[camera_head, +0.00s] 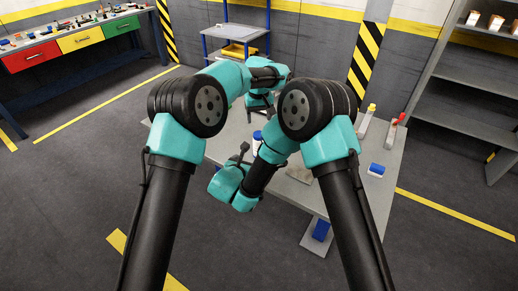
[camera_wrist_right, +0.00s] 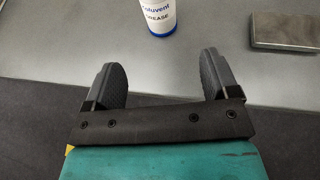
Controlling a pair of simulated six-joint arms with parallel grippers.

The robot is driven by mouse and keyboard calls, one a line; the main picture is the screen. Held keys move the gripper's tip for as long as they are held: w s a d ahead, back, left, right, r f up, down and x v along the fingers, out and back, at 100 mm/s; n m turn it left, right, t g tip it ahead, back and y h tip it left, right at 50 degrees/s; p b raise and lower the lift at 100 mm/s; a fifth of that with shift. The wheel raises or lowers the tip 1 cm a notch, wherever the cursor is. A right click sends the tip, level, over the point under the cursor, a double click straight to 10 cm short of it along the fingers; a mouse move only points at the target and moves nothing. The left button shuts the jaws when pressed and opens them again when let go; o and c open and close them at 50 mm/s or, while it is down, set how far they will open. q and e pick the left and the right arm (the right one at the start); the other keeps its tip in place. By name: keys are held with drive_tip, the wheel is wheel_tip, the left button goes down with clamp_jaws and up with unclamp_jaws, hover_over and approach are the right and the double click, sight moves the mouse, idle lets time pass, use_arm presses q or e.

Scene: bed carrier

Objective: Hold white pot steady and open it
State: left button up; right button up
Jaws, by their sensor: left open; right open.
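The white pot (camera_wrist_right: 157,17) has a blue band and a printed label. In the right wrist view it stands upright on the grey table, cut off by the top edge, beyond the fingertips. In the head view only a small part of the pot (camera_head: 256,143) with a blue top shows between my arms. My right gripper (camera_wrist_right: 162,62) is open and empty, its two fingers apart, with the pot in front of the gap and not touched. My left gripper (camera_head: 261,110) is over the table behind the pot, open; its fingers are small and partly hidden.
A grey flat metal block (camera_wrist_right: 285,30) lies right of the pot. On the table (camera_head: 392,150) are a blue-and-white item (camera_head: 376,170), a yellow-capped bottle (camera_head: 367,121) and a red-topped bottle (camera_head: 393,131). A shelf (camera_head: 475,100) stands at right. My arms hide much of the table.

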drive_tip(key=x, duration=1.4)
drive_tip(key=shift+d+f, duration=0.1)
drive_tip(key=shift+c, duration=0.2)
